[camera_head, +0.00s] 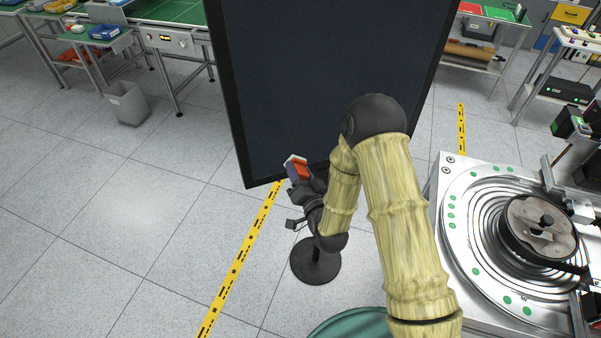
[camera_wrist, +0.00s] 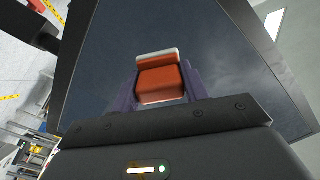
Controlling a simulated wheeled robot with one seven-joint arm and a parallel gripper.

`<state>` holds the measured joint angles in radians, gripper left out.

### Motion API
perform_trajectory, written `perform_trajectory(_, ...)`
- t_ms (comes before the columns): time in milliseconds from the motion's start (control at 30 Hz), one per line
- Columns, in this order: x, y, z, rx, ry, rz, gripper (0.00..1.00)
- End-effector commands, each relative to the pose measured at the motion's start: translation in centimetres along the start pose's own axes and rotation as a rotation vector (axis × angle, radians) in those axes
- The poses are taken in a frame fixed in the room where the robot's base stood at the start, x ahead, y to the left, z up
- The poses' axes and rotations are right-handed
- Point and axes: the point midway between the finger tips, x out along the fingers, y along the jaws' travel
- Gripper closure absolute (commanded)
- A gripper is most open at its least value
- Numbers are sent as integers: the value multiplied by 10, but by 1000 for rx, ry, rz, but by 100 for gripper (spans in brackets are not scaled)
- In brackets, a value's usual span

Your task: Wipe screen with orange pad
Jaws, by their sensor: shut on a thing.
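The orange pad (camera_wrist: 160,82) has a pale edge at its far end. It sits between the two purple fingers of my gripper (camera_wrist: 160,90), which is shut on it. In the head view the pad (camera_head: 298,168) shows small at the lower left part of the screen, and my gripper (camera_head: 297,172) is partly hidden behind its wrist. The large dark screen (camera_head: 325,70) stands upright in a black frame and fills most of the wrist view (camera_wrist: 215,60). The pad's pale edge faces the screen; I cannot tell whether it touches the glass.
A round dark stand base (camera_head: 316,262) is on the floor below the screen. A machine with a ringed round bowl (camera_head: 475,225) stands at the right. A green-topped bench (camera_head: 175,12) and a grey bin (camera_head: 127,104) are at the back left. The left floor is clear.

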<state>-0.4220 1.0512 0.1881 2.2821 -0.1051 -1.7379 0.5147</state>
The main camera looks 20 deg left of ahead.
Motion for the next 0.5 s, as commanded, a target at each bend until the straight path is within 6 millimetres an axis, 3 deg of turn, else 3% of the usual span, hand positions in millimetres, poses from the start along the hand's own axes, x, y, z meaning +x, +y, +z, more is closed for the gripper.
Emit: perform_trajectory(500, 46, -1, -1, -1, 0, -1, 84)
